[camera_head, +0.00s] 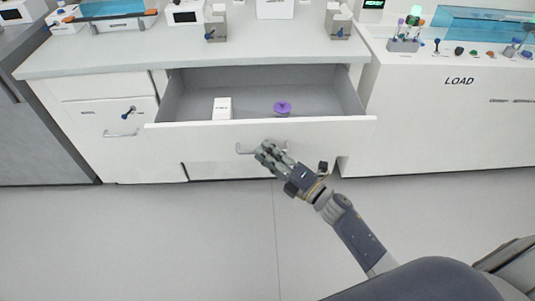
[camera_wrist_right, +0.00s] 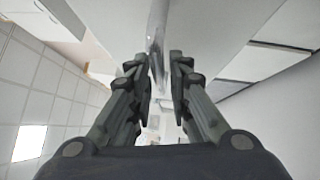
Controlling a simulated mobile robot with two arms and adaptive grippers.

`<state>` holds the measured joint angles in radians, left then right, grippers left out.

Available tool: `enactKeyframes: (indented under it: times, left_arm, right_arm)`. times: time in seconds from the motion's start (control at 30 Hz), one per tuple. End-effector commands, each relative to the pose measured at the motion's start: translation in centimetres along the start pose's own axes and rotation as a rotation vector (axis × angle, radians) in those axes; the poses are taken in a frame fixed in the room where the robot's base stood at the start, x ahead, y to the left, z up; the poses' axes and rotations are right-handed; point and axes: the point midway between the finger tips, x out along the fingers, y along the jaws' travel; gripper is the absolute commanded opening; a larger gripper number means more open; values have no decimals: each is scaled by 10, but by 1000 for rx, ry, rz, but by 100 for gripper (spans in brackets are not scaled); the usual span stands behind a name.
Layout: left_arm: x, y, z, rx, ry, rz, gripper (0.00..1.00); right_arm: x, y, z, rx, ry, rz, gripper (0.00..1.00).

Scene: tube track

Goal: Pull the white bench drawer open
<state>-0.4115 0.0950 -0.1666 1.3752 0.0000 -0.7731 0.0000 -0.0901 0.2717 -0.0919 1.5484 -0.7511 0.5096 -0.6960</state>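The white bench drawer (camera_head: 185,139) stands pulled well out from under the bench, its grey inside exposed. A small white box (camera_head: 222,108) and a purple object (camera_head: 282,107) lie inside it. The metal drawer handle (camera_head: 243,150) is on its front panel. My right gripper (camera_head: 262,149) is at the right part of this handle. In the right wrist view the handle (camera_wrist_right: 157,35) runs between the fingertips (camera_wrist_right: 160,62), which close around it with little gap. My left gripper is not in view.
The bench top (camera_head: 150,54) carries instruments and small holders above the drawer. A closed cabinet with its own handle (camera_head: 122,134) is on the left. A white counter marked LOAD (camera_head: 440,110) is on the right. The floor (camera_head: 140,235) in front is clear.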

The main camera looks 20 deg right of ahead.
Motion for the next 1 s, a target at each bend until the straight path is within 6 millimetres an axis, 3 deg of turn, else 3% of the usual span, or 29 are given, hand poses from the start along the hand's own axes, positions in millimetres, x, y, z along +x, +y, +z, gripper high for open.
enactKeyframes:
  times: [0.17,0.5,0.7,1.0]
  left_arm:
    - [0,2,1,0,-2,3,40]
    - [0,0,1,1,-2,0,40]
    - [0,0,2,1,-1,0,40]
    - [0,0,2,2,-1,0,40]
  right_arm:
    - [-11,-1,0,1,0,-2,18]
    - [-80,-1,0,1,0,-4,18]
    - [-110,-1,0,0,-1,-3,18]
    - [-121,0,0,0,-1,0,18]
